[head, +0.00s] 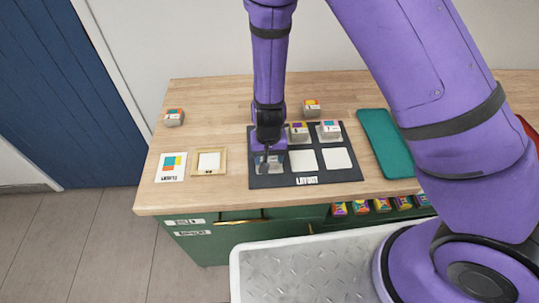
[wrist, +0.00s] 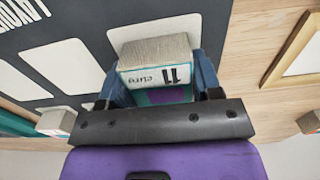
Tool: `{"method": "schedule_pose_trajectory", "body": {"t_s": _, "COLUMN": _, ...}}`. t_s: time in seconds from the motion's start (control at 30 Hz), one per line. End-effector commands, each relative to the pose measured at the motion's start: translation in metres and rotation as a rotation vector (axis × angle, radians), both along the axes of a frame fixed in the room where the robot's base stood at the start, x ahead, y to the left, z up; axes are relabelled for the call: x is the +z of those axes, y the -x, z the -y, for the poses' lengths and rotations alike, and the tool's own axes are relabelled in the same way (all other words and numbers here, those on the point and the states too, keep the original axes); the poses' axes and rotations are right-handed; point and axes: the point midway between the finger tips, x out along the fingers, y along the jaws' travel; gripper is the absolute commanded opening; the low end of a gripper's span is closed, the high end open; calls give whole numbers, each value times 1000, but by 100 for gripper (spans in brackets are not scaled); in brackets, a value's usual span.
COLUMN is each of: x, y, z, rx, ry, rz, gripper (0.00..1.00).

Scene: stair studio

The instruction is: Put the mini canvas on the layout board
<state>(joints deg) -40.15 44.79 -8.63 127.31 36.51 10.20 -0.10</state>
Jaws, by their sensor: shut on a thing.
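The dark layout board (head: 318,177) lies on the wooden counter, with pale square pads on it. My gripper (head: 268,158) is over the board's front left pad. It is shut on a mini canvas, a small block (wrist: 155,76) with a pale grey side, a white label marked "11" and teal and purple colour, seen between the fingers in the wrist view. The held block overlaps a pale pad (wrist: 190,27) there; I cannot tell whether it touches the board. Two other small canvas blocks (head: 298,132) (head: 329,130) stand on the board's back row. The front middle and right pads are bare.
Loose blocks stand at the counter's left (head: 174,118) and behind the board (head: 312,107). A colour-patch card (head: 172,167) and a wooden frame (head: 195,165) lie left of the board. A teal mat (head: 380,135) lies right. Several coloured blocks (head: 381,206) show below the counter's front edge.

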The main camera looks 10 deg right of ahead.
Motion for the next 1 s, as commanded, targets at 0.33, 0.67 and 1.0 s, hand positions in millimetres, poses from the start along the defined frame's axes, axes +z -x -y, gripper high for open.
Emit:
{"method": "schedule_pose_trajectory", "body": {"t_s": 0.33, "x": -1, "y": 0, "z": 0, "rx": 0, "ry": 0, "rz": 0, "gripper": 84}}
{"method": "schedule_pose_trajectory", "body": {"t_s": 0.67, "x": 23, "y": -1, "z": -1, "rx": 3, "ry": -2, "rz": 4, "gripper": 84}}
{"method": "schedule_pose_trajectory", "body": {"t_s": 1.0, "x": 86, "y": 0, "z": -1, "rx": 3, "ry": -3, "rz": 4, "gripper": 84}}
